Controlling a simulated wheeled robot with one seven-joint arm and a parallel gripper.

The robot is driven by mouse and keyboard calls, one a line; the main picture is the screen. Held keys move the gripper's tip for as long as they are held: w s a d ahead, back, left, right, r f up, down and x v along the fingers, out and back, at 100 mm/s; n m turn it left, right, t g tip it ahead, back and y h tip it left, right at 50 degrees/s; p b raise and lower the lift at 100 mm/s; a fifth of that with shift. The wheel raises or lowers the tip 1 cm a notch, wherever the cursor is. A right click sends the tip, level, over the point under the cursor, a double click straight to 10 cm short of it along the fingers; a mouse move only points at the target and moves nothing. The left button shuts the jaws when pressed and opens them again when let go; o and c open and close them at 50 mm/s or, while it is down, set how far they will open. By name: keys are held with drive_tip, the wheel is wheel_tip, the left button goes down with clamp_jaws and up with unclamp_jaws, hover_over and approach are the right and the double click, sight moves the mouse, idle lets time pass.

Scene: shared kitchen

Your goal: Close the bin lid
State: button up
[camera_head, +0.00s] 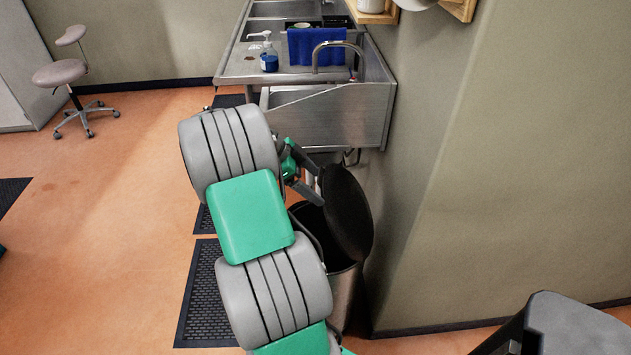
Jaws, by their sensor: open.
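The bin (346,292) is a round metal bin standing on the floor against the wall, below and in front of the sink. Its black lid (347,212) stands raised and tilted up on the wall side, so the dark opening shows at the left. My gripper (318,184) is open beside the upper left edge of the lid, above the bin's opening. I cannot tell whether a finger touches the lid. My arm covers the left part of the bin and part of the gripper.
A steel sink counter (270,72) with a soap bottle (268,56) and blue cloth (314,45) stands behind the bin. The wall (450,190) is close on the right. Black floor mats (205,300) lie left of the bin. A stool (62,73) stands far left; open floor lies between.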

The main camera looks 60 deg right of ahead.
drive_tip(key=w+a+r+p, duration=0.4)
drive_tip(key=w+p, duration=0.1)
drive_tip(key=w, duration=0.1)
drive_tip(key=shift+w+a+r+p, duration=0.15)
drive_tip(key=shift+w+r+p, duration=0.1)
drive_tip(key=shift+p, duration=0.15)
idle(0.4)
idle(0.4)
